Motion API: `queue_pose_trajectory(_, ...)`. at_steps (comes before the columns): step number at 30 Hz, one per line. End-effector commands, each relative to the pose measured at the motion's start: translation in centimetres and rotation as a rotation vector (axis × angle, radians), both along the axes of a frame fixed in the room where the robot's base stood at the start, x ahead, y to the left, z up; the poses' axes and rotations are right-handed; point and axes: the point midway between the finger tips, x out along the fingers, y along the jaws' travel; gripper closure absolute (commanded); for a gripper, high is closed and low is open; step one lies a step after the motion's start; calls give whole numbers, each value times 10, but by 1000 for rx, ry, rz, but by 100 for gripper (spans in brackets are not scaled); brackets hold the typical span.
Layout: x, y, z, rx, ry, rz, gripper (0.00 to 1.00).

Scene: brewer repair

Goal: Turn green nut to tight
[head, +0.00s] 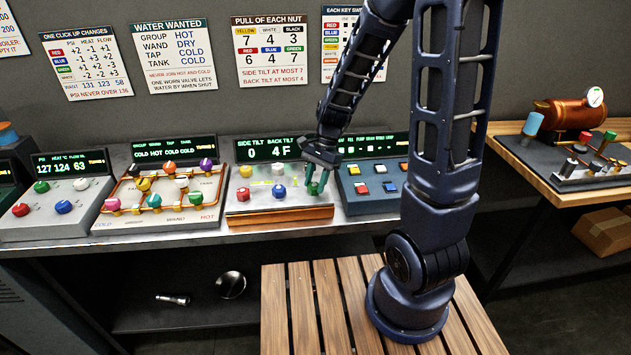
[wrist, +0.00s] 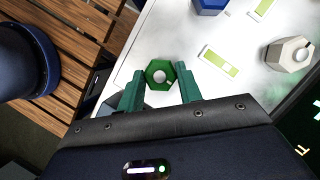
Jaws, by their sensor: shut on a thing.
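The green nut (wrist: 159,76) is a hexagon with a pale round centre, seen in the wrist view at the right front of the nut panel. My gripper (wrist: 159,84) has its two green fingers on either side of the nut and is shut on it. In the head view my gripper (head: 317,188) reaches down at the right end of the nut panel (head: 290,215), and its fingers hide most of the green nut. The panel's display (head: 266,150) reads side tilt 0 and back tilt 4, with a letter F after it.
A blue nut (head: 278,191), a white nut (head: 280,168), a yellow nut (head: 245,171) and a red nut (head: 243,194) sit on the same panel. A switch panel (head: 372,205) stands close on the right. A wall chart (head: 270,50) lists pulls and tilt limits.

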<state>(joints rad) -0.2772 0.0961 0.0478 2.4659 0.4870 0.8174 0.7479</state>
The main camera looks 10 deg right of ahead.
Motion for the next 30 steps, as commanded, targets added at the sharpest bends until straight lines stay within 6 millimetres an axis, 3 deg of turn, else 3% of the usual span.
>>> queue_pose_trajectory(5, 0, 0, 0, 0, 0, -1, 88)
queue_pose_trajectory(6, 0, 0, 0, 0, 0, 0, 61)
queue_pose_trajectory(9, 0, 0, 0, 0, 0, 0, 43)
queue_pose_trajectory(20, 1, -1, 4, 1, -1, 1, 43)
queue_pose_trajectory(30, 16, -15, 52, 1, -4, -2, 43)
